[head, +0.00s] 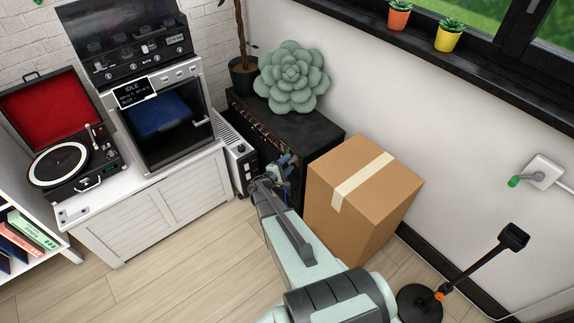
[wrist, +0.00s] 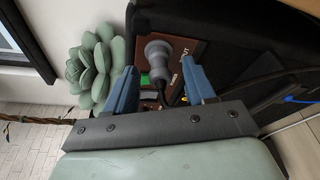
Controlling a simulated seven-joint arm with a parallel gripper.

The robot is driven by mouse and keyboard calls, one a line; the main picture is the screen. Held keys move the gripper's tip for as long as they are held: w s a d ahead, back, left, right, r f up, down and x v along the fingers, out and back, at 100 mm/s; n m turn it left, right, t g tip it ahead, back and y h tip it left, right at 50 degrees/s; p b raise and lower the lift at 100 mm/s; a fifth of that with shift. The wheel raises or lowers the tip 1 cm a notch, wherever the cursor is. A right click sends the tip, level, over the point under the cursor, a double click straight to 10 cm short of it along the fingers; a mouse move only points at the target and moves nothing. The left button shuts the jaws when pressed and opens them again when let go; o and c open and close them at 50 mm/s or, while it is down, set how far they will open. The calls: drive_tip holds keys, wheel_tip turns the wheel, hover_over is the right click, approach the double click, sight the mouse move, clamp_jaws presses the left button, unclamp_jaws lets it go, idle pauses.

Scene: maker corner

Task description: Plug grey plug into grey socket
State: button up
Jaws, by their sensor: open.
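In the wrist view a grey plug-like piece (wrist: 158,50) with a round wide end and a dark cable shows in front of a brown lettered panel (wrist: 181,48). My gripper (wrist: 158,66) is open, with one blue finger on each side of this piece and gaps between. I cannot tell whether the piece is seated in the panel; no separate grey socket can be made out. In the head view my gripper (head: 280,163) is at the front of the black amplifier (head: 318,130), where the plug is too small to tell.
A cardboard box (head: 345,215) stands close to the right of my gripper. A white heater-like unit (head: 239,160) is on the left. A green succulent (head: 291,77) sits on the amplifier. A small green piece (wrist: 145,79) is beside the plug. A white wall box (head: 544,170) is at far right.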

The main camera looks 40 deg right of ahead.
drive_tip(key=shift+a, duration=0.1)
drive_tip(key=v, duration=1.3)
drive_tip(key=shift+s+a, duration=0.15)
drive_tip(key=shift+a, duration=0.15)
drive_tip(key=s+a+f+m+g+y, duration=0.2)
drive_tip(key=s+a+f+g+y, duration=0.15)
drive_tip(key=s, duration=0.35)
drive_tip(key=s+a+f+m+g+y, duration=0.2)
drive_tip(key=s+f+g+y, duration=0.25)
drive_tip(key=s, duration=0.25)
drive_tip(key=s+a+f+m+g+y, duration=0.2)
drive_tip(key=s+a+y, duration=0.6)
drive_tip(key=s+a, duration=1.2)
drive_tip(key=s+m, duration=0.1)
drive_tip(key=s, duration=0.3)
drive_tip(key=shift+a+g, duration=0.3)
drive_tip(key=shift+g, duration=0.1)
